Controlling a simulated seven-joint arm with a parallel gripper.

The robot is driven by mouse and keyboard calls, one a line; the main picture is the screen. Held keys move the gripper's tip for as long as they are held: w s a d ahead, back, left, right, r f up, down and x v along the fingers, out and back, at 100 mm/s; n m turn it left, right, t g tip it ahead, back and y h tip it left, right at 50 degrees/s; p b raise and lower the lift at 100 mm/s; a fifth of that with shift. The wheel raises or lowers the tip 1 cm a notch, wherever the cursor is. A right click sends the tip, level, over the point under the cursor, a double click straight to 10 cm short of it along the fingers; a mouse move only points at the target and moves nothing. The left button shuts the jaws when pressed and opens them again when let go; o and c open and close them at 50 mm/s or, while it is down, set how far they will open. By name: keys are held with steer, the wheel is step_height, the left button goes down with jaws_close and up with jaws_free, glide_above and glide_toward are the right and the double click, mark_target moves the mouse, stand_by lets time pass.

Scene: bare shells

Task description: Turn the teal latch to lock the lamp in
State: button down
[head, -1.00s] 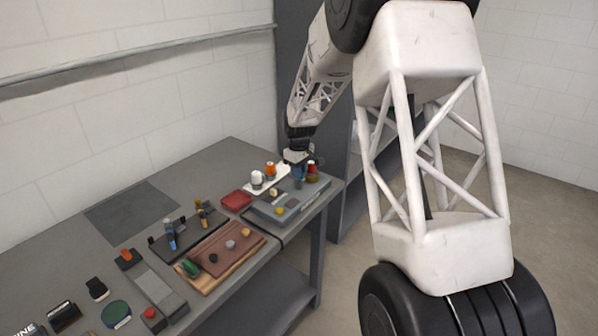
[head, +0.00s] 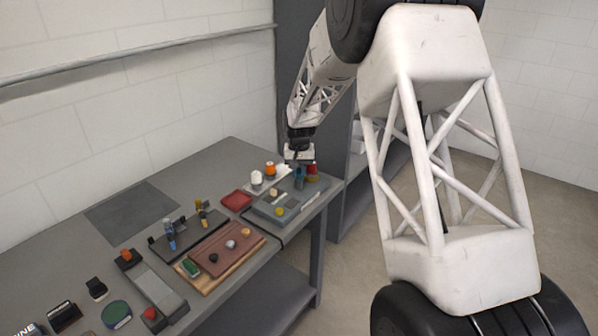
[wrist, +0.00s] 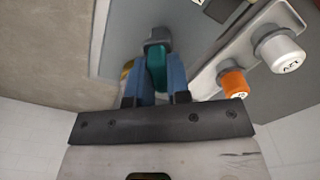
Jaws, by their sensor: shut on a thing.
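The teal latch (wrist: 156,68) shows in the wrist view as a teal piece between the two blue fingers, with a dark grey end beyond it. My gripper (wrist: 155,82) is shut on it. In the head view my gripper (head: 299,180) points down at the far right part of the grey board (head: 268,211), and the latch is hidden by the fingers. I cannot pick out the lamp for certain. A brass-coloured part (wrist: 126,70) shows partly behind the left finger in the wrist view.
A red and amber piece (head: 312,173) stands close right of my gripper. A white-capped piece (head: 257,178) and an orange-capped piece (head: 270,169) stand on a pale plate to the left. A red tray (head: 236,200) and a brown board (head: 220,248) lie nearer.

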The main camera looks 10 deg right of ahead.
mark_target(299, 170)
steer(key=m, duration=0.3)
steer(key=shift+m, duration=2.2)
steer(key=c, duration=1.1)
jaws_free()
steer(key=shift+r, duration=0.15)
steer(key=shift+r, duration=3.8)
